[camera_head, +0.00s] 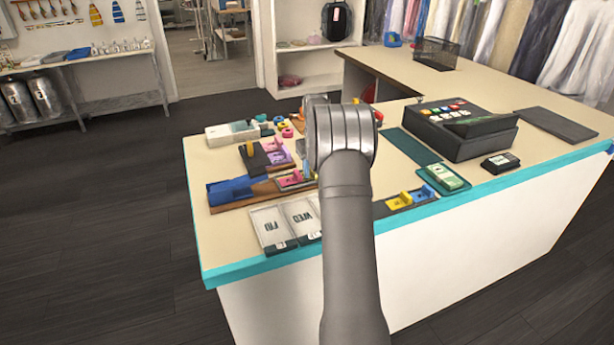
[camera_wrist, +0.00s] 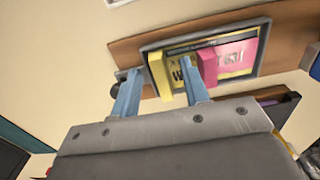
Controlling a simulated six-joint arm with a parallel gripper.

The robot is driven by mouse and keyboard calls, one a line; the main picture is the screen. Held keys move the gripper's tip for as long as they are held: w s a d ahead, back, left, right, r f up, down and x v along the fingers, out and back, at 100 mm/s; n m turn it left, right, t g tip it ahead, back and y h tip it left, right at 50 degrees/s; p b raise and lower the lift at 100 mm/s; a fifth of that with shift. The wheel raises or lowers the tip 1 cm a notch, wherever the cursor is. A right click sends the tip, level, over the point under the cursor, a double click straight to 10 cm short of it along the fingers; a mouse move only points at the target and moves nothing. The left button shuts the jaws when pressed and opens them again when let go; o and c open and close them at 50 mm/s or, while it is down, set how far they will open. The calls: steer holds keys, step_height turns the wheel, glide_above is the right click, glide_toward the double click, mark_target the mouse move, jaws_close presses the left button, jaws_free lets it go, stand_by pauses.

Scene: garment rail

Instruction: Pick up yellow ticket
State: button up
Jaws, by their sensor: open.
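In the wrist view a yellow ticket (camera_wrist: 160,76) with a raised block stands in a grey-rimmed tray (camera_wrist: 263,50), beside a pink ticket (camera_wrist: 208,68). The tray rests on a brown board (camera_wrist: 130,48). My gripper (camera_wrist: 159,68) is open, its two blue-grey fingers either side of the yellow block in the picture. I cannot tell whether they touch it or how far above it they are. The right finger overlaps part of the yellow ticket. In the head view my arm hides the gripper; pink and yellow tickets show in a tray (camera_head: 280,187) left of the arm.
In the head view another yellow ticket (camera_head: 400,201) sits beside a blue one (camera_head: 423,194) right of my arm. A black register (camera_head: 460,130) stands right. Bare counter (camera_head: 225,165) shows at left.

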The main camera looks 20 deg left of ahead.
jaws_close()
steer(key=shift+r, duration=0.15)
steer(key=shift+r, duration=1.35)
steer(key=s+d+r, duration=0.1)
steer(key=d+r, duration=1)
steer(key=r, duration=0.2)
steer(key=shift+d, duration=0.3)
